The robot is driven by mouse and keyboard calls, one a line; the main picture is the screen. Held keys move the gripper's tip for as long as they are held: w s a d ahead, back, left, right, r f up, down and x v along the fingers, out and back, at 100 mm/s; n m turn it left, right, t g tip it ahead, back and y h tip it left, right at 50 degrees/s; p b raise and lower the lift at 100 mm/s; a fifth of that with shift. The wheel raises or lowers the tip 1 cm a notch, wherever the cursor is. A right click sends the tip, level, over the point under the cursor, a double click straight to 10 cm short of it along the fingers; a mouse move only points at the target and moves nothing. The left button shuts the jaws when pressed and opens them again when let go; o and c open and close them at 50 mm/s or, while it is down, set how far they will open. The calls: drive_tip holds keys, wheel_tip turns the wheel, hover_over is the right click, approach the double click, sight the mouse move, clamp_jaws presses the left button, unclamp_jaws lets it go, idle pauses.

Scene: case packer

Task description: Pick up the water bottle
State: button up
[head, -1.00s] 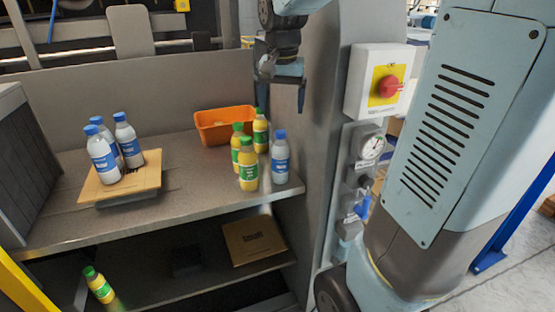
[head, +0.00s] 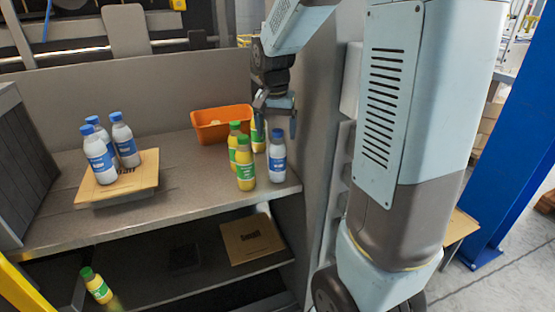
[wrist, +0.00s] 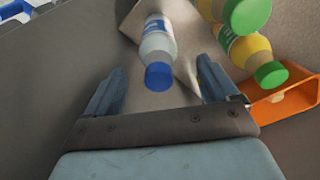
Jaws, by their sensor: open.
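A water bottle (head: 277,163) with a blue cap and blue label stands upright at the right end of the shelf, right beside the yellow juice bottles. My gripper (head: 277,120) is open and empty, pointing down just above this bottle's cap. In the wrist view the bottle (wrist: 158,42) shows between the two open fingers (wrist: 160,85), cap toward me, with no finger seen touching it. Several more water bottles (head: 100,155) stand on a cardboard-topped platform (head: 146,180) at the left.
Green-capped juice bottles (head: 245,170) stand close on the left of the lone water bottle; they also show in the wrist view (wrist: 245,45). An orange bin (head: 210,130) is behind them. A grey upright panel (head: 320,110) rises close on the right. A carton (head: 252,240) and a juice bottle (head: 97,285) are on the lower shelf.

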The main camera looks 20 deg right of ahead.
drive_tip(key=f, duration=0.3)
drive_tip(key=d+f, duration=0.1)
drive_tip(key=f, duration=0.1)
drive_tip(key=shift+w, duration=0.4)
clamp_jaws()
idle(0.5)
